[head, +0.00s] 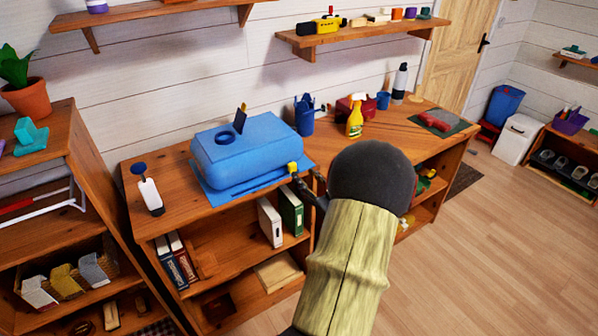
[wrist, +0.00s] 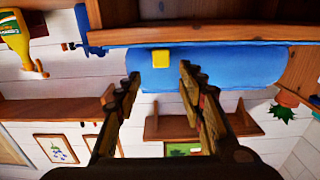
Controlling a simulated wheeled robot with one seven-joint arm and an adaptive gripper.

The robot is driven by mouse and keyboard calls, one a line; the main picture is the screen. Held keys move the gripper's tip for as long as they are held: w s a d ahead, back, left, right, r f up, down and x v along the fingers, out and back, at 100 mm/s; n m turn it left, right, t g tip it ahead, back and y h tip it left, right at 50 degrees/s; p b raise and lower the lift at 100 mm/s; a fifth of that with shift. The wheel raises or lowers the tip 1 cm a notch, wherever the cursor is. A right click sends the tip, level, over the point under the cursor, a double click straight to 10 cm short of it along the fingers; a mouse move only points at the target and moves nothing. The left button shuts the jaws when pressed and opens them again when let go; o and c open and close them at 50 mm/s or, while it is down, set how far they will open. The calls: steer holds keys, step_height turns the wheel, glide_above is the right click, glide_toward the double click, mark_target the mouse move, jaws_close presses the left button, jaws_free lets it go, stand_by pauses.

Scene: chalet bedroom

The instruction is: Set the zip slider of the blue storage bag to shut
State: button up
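The blue storage bag (head: 245,152) lies on the wooden shelf unit, on a flat blue sheet. Its yellow zip slider (head: 292,167) is at the right end of the bag's front side. In the wrist view, which looks upside down, the slider (wrist: 160,58) stands out against the blue bag (wrist: 225,66), framed between my fingertips. My gripper (wrist: 159,73) is open and empty, with one finger on each side of the slider in that picture. I cannot tell whether it touches the slider. In the head view my arm partly hides the gripper.
A white bottle with a dark blue top (head: 150,190) stands left of the bag. Open wooden floor (head: 470,240) lies at right.

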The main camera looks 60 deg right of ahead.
steer(key=v, duration=0.6)
stand_by(0.5)
